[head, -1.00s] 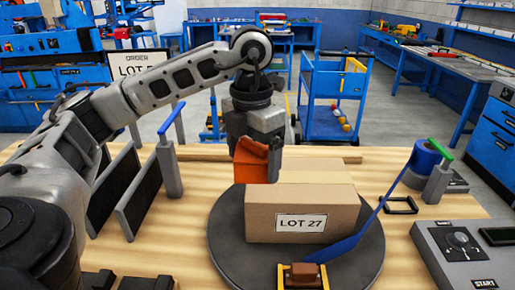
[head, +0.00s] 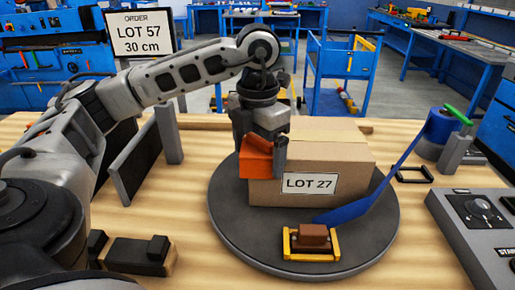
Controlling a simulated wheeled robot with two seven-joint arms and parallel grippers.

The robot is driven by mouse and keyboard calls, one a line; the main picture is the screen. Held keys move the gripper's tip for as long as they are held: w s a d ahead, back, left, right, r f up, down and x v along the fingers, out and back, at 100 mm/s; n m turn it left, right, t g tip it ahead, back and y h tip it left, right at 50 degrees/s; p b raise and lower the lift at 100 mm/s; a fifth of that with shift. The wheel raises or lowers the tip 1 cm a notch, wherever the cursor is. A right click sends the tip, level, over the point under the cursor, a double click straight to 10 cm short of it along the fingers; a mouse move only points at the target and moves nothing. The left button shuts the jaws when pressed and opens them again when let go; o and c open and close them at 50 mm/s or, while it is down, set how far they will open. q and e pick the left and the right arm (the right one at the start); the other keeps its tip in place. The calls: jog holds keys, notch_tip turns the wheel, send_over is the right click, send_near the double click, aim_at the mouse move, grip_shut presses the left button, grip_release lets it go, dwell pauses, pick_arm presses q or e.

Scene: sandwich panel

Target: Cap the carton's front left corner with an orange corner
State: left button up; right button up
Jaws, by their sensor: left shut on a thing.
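The brown carton (head: 342,160) with a "LOT 27" label stands on a round dark turntable (head: 240,225). My left gripper (head: 264,150) comes in from above and is shut on an orange corner (head: 256,162). The orange corner is at the carton's front left upper corner and hides that corner. I cannot tell whether it is seated against the cardboard or just in front of it. My right gripper is not in view. A blue strap (head: 365,207) runs from a blue roll (head: 443,124) onto the turntable.
A yellow-framed holder (head: 313,242) with a brown block sits at the turntable's front. Dark upright panels (head: 135,165) stand at left, dark blocks (head: 140,252) at front left. A grey control box (head: 480,225) is at right.

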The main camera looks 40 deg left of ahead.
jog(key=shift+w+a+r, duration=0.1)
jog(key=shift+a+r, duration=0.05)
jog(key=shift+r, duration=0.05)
pick_arm(q)
jog(key=o, duration=0.7)
jog(key=shift+o, duration=0.2)
notch_tip(320, 180, up, 6)
jog(key=shift+f, duration=0.25)
notch_tip(320, 180, up, 10)
jog(key=p, duration=0.6)
jog(key=shift+r+p, duration=0.25)
jog(key=shift+p, duration=0.05)
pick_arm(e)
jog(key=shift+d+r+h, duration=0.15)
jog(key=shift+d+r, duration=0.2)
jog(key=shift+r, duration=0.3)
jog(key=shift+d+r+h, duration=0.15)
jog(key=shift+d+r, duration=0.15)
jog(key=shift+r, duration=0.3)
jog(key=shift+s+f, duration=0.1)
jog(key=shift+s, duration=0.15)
